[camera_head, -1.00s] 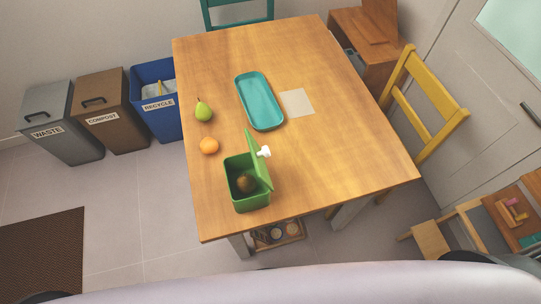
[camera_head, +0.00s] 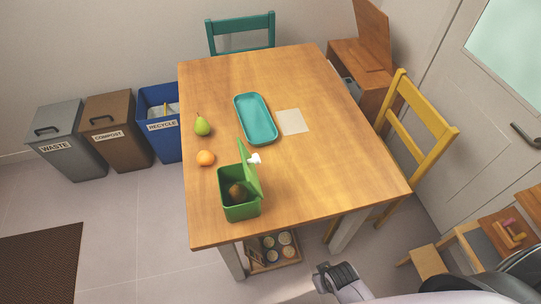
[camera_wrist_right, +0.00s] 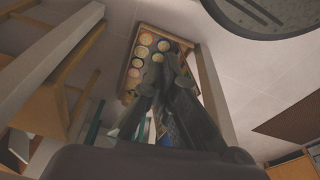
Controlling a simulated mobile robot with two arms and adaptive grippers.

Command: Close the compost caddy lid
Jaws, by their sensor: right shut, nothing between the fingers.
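The green compost caddy (camera_head: 240,211) stands near the front left of the table in the head view. Its lid (camera_head: 249,176) is open, standing up steeply on the caddy's right side, with a white knob (camera_head: 254,159) on its outer face. A dark brown round item (camera_head: 237,192) lies inside. My right gripper (camera_head: 322,278) is at the bottom of the head view, beyond the table's front edge and well apart from the caddy. In the right wrist view its fingers (camera_wrist_right: 169,62) are together and empty. My left gripper is not in view.
A pear (camera_head: 202,126), an orange (camera_head: 206,158), a teal tray (camera_head: 274,135) and a paper sheet (camera_head: 292,122) are on the table (camera_head: 330,165). A crate of jars (camera_head: 270,250) is below it. A yellow chair (camera_head: 421,145) stands right. Bins stand left.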

